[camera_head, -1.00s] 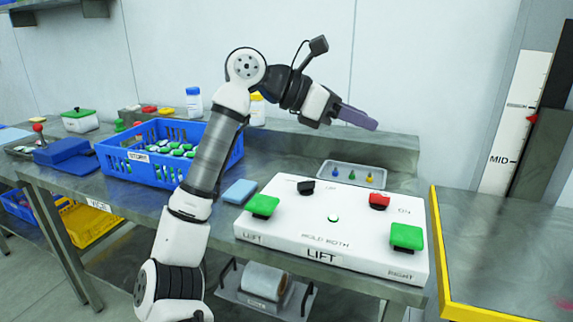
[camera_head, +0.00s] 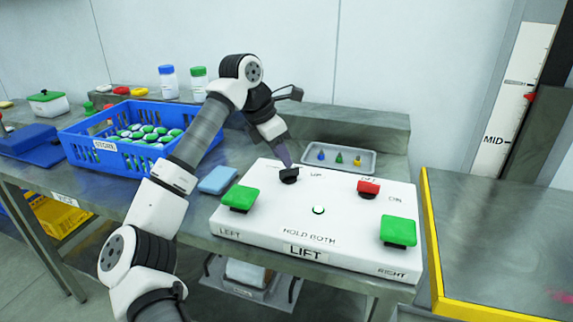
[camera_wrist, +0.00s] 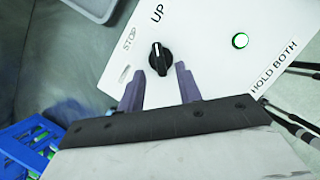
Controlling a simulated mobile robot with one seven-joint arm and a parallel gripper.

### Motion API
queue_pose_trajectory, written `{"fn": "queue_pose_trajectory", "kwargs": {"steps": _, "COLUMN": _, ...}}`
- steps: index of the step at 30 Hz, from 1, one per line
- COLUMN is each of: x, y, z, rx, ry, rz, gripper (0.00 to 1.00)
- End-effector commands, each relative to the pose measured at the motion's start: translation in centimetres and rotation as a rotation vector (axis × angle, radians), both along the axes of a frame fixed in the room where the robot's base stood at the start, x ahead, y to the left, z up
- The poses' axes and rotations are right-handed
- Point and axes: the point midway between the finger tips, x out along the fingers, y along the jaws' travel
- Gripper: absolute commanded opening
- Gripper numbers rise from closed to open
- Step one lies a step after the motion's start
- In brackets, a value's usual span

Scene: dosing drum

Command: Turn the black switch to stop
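The black switch (camera_head: 289,175) is a round knob with a raised grip, at the back left of the white LIFT control box (camera_head: 270,238). In the wrist view the switch (camera_wrist: 159,59) has a white mark that points toward the word UP; the word STOP (camera_wrist: 130,38) is to its left. My gripper (camera_head: 285,162) is right above the switch, pointing down. In the wrist view my gripper (camera_wrist: 160,70) is open, with one purple finger on each side of the knob's near part. I cannot tell whether the fingers touch it.
The box also bears a left green button (camera_head: 241,197), a right green button (camera_head: 398,231), a red switch (camera_head: 368,188) and a small round lamp (camera_head: 319,210). A metal tray (camera_head: 312,168) with small coloured pieces lies behind. A blue crate (camera_head: 75,142) stands left, a blue sponge (camera_head: 218,180) nearer.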

Motion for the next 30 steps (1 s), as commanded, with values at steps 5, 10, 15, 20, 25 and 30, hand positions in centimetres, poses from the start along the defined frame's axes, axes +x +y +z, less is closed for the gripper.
{"fn": "queue_pose_trajectory", "kwargs": {"steps": 5, "x": 0.4, "y": -1.0, "z": -2.6, "rx": -0.002, "ry": 0.002, "rz": -0.002, "gripper": 0.35}}
{"fn": "queue_pose_trajectory", "kwargs": {"steps": 10, "x": 0.7, "y": -1.5, "z": -3.9, "rx": -0.002, "ry": 0.000, "rz": -0.002, "gripper": 0.35}}
{"fn": "queue_pose_trajectory", "kwargs": {"steps": 15, "x": 0.8, "y": -1.6, "z": -4.1, "rx": -0.002, "ry": 0.000, "rz": -0.001, "gripper": 0.35}}
{"fn": "queue_pose_trajectory", "kwargs": {"steps": 20, "x": 0.8, "y": -1.6, "z": -4.1, "rx": -0.002, "ry": 0.000, "rz": -0.001, "gripper": 0.33}}
{"fn": "queue_pose_trajectory", "kwargs": {"steps": 25, "x": 0.8, "y": -1.5, "z": -4.1, "rx": -0.002, "ry": 0.000, "rz": -0.001, "gripper": 0.11}}
{"fn": "queue_pose_trajectory", "kwargs": {"steps": 30, "x": 0.7, "y": -1.5, "z": -4.1, "rx": -0.001, "ry": 0.000, "rz": -0.001, "gripper": 0.00}}
